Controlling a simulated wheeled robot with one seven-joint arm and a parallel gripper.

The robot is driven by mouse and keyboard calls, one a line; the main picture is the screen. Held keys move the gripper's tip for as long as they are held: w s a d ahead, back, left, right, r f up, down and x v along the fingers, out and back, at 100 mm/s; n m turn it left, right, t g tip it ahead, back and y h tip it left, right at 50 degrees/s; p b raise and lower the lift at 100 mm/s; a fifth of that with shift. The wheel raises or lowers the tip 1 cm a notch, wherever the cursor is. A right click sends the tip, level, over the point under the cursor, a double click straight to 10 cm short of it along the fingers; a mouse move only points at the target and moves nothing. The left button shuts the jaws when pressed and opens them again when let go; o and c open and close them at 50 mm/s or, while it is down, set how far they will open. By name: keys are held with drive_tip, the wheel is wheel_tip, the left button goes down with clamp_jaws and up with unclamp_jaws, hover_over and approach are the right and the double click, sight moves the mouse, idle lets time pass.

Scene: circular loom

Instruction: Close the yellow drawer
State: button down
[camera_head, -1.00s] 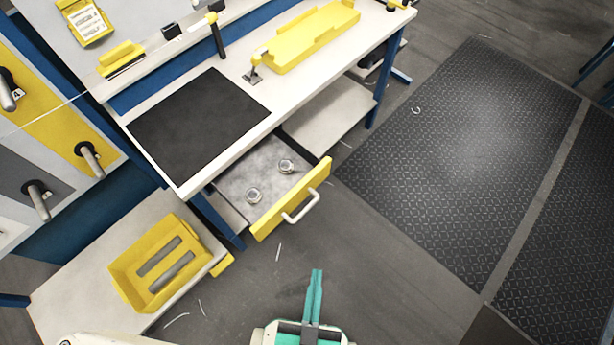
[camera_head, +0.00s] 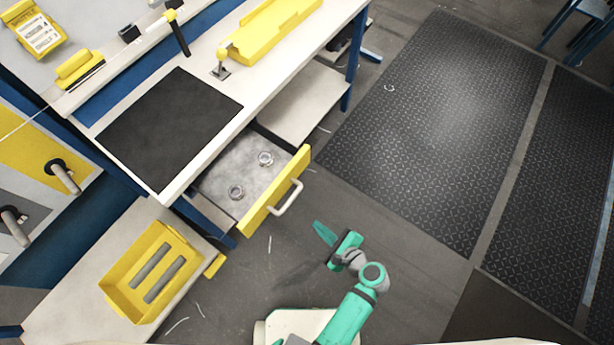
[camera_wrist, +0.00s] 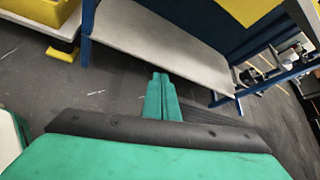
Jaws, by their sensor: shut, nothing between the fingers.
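The yellow drawer (camera_head: 262,212) stands pulled out from under the workbench in the head view. In the wrist view a yellow panel at the top right may be the drawer front; I cannot tell for sure.
The white workbench (camera_head: 215,75) carries a black mat (camera_head: 170,125) and a yellow tray (camera_head: 275,30). A yellow bin (camera_head: 115,290) with grey bars stands on a low shelf (camera_head: 60,290) at the lower left. Black floor mats (camera_head: 435,130) lie right; the floor before the drawer is clear.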

drive_tip(key=w+d+r+m+y, duration=0.2)
drive_tip(key=w+d+r+y, duration=0.15)
drive_tip(key=r, duration=0.25)
drive_tip(key=t+y, duration=0.1)
drive_tip(key=y, duration=0.3)
approach(297, 172)
drive_tip(key=x, duration=0.6)
drive_tip(key=shift+w+a, duration=0.15)
drive_tip(key=shift+w, duration=0.05)
